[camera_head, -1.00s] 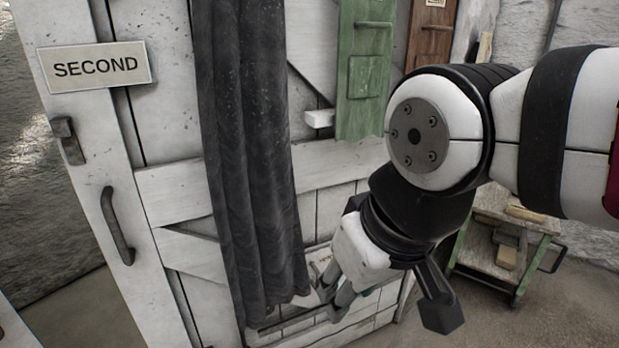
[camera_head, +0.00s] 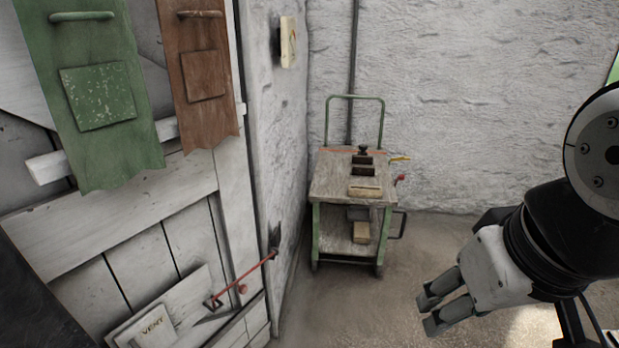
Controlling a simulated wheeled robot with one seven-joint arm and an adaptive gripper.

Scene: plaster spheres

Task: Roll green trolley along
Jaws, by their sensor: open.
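The green trolley (camera_head: 318,237) stands in the corner, a little right of the middle of the view. It has a green metal frame, a tall green push handle (camera_head: 354,97) at the back, a worn wooden top and a lower shelf. Several small blocks and tools lie on the top, and a pale block lies on the shelf. A dark side bar sticks out on its right. My gripper (camera_head: 434,311) is at the lower right, open and empty, apart from the trolley and nearer to me.
A white plank door (camera_head: 145,265) fills the left, with a green board (camera_head: 98,95) and a brown board (camera_head: 205,85) on it. Rough walls stand behind the trolley. The floor right of it is clear.

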